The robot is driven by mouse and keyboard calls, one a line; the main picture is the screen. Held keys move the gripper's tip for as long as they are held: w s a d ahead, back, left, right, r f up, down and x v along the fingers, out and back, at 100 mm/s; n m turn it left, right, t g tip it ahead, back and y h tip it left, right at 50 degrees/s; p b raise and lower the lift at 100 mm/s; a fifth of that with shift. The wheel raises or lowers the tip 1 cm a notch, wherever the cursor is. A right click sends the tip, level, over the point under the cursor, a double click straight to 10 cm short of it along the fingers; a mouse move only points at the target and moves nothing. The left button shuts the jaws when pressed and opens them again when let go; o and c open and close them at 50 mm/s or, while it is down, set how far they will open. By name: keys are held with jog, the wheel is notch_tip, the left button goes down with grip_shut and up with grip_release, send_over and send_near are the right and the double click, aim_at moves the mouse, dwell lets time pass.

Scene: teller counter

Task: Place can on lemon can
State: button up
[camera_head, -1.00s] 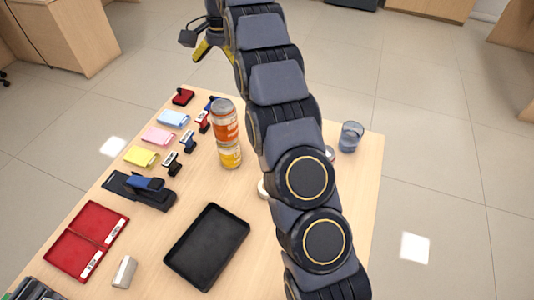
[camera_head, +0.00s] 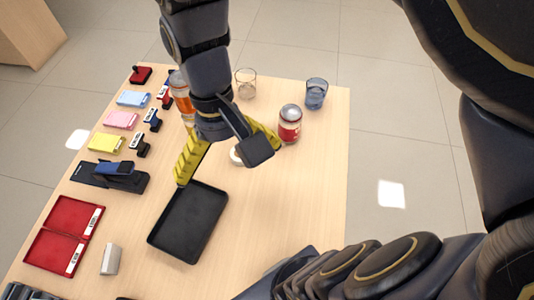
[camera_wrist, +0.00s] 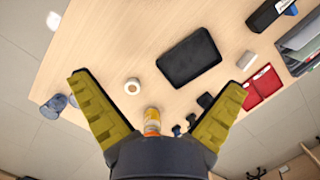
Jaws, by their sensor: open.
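An orange can (camera_head: 181,93) stands upright near the far left part of the table. The yellow lemon can under it is clear in the earlier head view, but my gripper now mostly hides it. In the wrist view the orange and yellow stack (camera_wrist: 152,122) shows between my fingers, close to the gripper's base. My gripper (camera_head: 229,160) is open with its yellow fingers spread wide and nothing between the tips. It hangs over the table in front of the stack; its fingertips (camera_wrist: 158,84) are apart in the wrist view.
A black tray (camera_head: 165,240) lies in front of my gripper. A white roll (camera_wrist: 132,87) is beyond the stack in the wrist view. A red-labelled jar (camera_head: 290,124), a clear glass (camera_head: 246,82) and a blue glass (camera_head: 316,93) stand right. Stamps and notepads (camera_head: 121,120) line the left.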

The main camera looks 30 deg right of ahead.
jog(key=s+f+n+t, duration=0.1)
jog(key=s, duration=0.6)
jog(key=shift+d+n+h, duration=0.3)
jog(key=shift+d+h, duration=0.1)
jog(key=w+d+r+m+t+y, duration=0.1)
jog(key=w+d+m, duration=0.1)
jog(key=w, duration=0.9)
jog(key=w+d+r+m+t+y, duration=0.1)
jog(key=w+d+t, duration=0.1)
jog(key=w, duration=0.8)
jog(key=w+d+f+m+t, duration=0.25)
jog(key=w+d, duration=0.45)
jog(key=d, duration=0.4)
jog(key=w+d+f+m+t, duration=0.1)
jog(key=w+d+f+m, duration=0.3)
jog(key=w+d, duration=0.55)
notch_tip(320, 180, down, 9)
jog(key=w, duration=0.1)
jog(key=shift+w+h, duration=0.3)
jog(key=shift+w, duration=0.1)
jog(key=shift+r, duration=0.15)
